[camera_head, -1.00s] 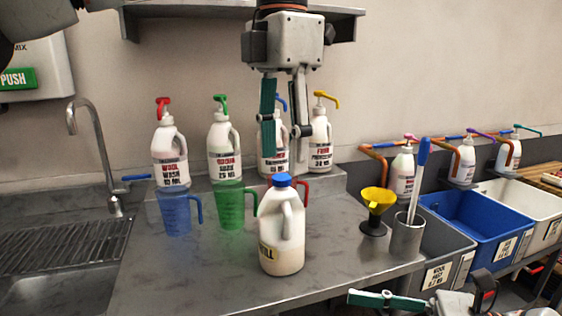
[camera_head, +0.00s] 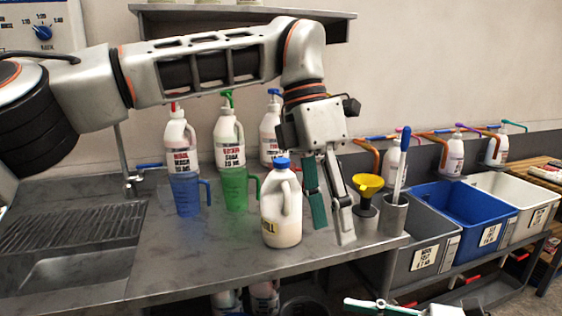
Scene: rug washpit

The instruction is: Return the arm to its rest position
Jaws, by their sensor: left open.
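My left arm reaches in from the left across the upper part of the view. Its left gripper (camera_head: 331,222) points down, open and empty, with one green-padded finger and one grey finger. It hangs between the white jug with a blue cap (camera_head: 282,210) and the yellow funnel (camera_head: 368,182); I cannot tell whether a finger touches the jug or counter. My right gripper (camera_head: 372,305) shows only partly at the bottom edge, with one green finger; its opening is unclear.
The steel counter (camera_head: 200,262) holds a blue measuring cup (camera_head: 186,195), a green one (camera_head: 234,188), pump bottles and a steel cup (camera_head: 394,216) with a blue-handled tool. A sink (camera_head: 85,270) is left. Grey, blue (camera_head: 465,215) and white bins stand right.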

